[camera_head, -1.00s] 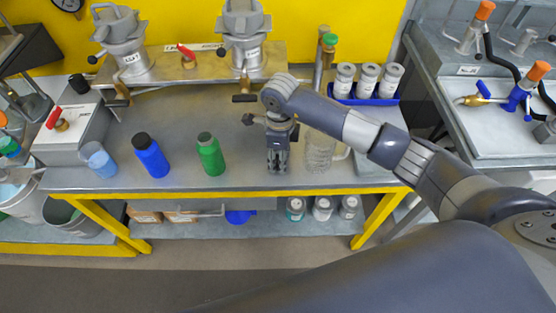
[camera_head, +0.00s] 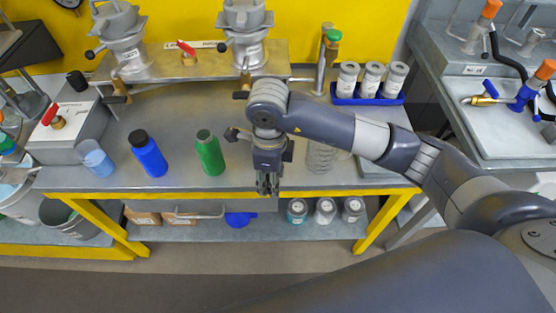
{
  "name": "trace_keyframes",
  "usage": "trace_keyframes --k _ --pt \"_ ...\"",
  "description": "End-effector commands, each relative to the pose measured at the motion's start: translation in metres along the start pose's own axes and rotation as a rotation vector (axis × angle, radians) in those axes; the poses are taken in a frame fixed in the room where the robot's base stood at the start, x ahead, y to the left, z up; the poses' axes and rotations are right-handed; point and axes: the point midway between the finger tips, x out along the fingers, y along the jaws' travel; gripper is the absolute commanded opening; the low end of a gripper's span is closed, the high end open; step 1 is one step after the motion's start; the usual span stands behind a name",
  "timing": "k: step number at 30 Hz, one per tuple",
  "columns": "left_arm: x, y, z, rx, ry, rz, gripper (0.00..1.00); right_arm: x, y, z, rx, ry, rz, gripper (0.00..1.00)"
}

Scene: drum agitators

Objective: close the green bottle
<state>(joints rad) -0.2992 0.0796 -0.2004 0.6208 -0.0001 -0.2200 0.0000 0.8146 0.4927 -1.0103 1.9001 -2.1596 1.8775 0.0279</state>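The green bottle (camera_head: 210,156) stands upright on the grey workbench. Its top looks open, a round greyish mouth with no cap on it. My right gripper (camera_head: 267,188) points down to the right of the bottle, over the front edge of the bench, and does not touch the bottle. Its fingers are small and dark, so I cannot tell whether they are open or shut; nothing clearly shows between them. A small black cylinder (camera_head: 77,81) sits on the grey box at the left; I cannot tell whether it is a cap. My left gripper is not in view.
A blue bottle (camera_head: 150,157) with a black top and a light blue beaker (camera_head: 98,162) stand left of the green bottle. A clear glass jug (camera_head: 321,156) stands behind my arm. White jars in a blue tray (camera_head: 368,100) are at the back right.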

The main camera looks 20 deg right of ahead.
Motion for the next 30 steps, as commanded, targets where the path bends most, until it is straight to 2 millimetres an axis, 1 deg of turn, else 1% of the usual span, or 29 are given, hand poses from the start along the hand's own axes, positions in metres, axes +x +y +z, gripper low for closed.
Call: trace_keyframes --k 1,3,6,10,15,23,25,30 --pt "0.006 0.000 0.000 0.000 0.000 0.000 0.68 0.001 0.014 0.002 -0.008 -0.003 0.000 0.28" --pt "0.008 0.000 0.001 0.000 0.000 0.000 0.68 -0.001 0.029 0.004 -0.006 -0.003 0.000 0.28" --pt "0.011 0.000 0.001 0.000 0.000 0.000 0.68 -0.003 0.046 0.005 -0.004 -0.002 -0.001 0.28" --pt "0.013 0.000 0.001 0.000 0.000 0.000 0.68 -0.005 0.060 0.006 -0.001 -0.002 -0.001 0.28" --pt "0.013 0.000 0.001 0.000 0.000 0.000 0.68 -0.006 0.066 0.006 0.001 -0.001 -0.001 0.28" --pt "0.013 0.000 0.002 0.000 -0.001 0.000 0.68 -0.006 0.066 0.006 0.001 -0.001 0.000 0.28" --pt "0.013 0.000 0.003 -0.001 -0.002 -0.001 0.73 -0.006 0.066 0.006 0.000 -0.001 -0.001 0.28" --pt "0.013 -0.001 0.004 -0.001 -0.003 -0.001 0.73 -0.008 0.063 0.003 -0.059 0.000 -0.001 0.28"
